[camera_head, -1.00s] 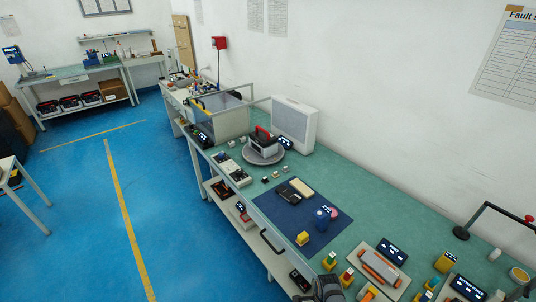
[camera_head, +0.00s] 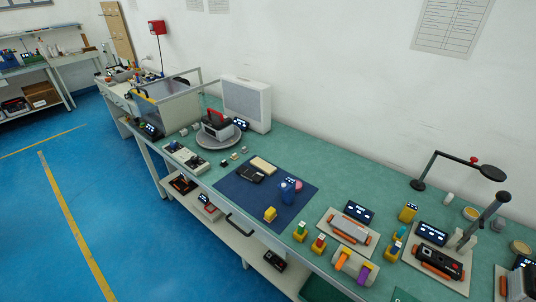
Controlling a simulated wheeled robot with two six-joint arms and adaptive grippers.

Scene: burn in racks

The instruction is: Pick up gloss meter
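No gripper of mine shows in the head view. I cannot tell for sure which instrument is the gloss meter; no label is readable at this size. A dark handheld device (camera_head: 250,173) lies on the blue mat (camera_head: 232,190), beside a cream block (camera_head: 263,164). A blue item with a small display (camera_head: 288,190) stands on the mat, with a pink round piece behind it. A grey boxy unit with a red and black handle (camera_head: 217,126) sits on a round grey turntable (camera_head: 206,143). A black device with a display (camera_head: 358,211) stands behind a grey plate with orange bars (camera_head: 338,234).
The long green bench (camera_head: 330,155) runs along the white wall. Several small yellow blocks, a banded roll (camera_head: 355,267) and a black lamp arm (camera_head: 440,168) crowd its right part. A clear-walled bin (camera_head: 172,112) and a white panel (camera_head: 246,103) stand left. Blue floor lies open in front.

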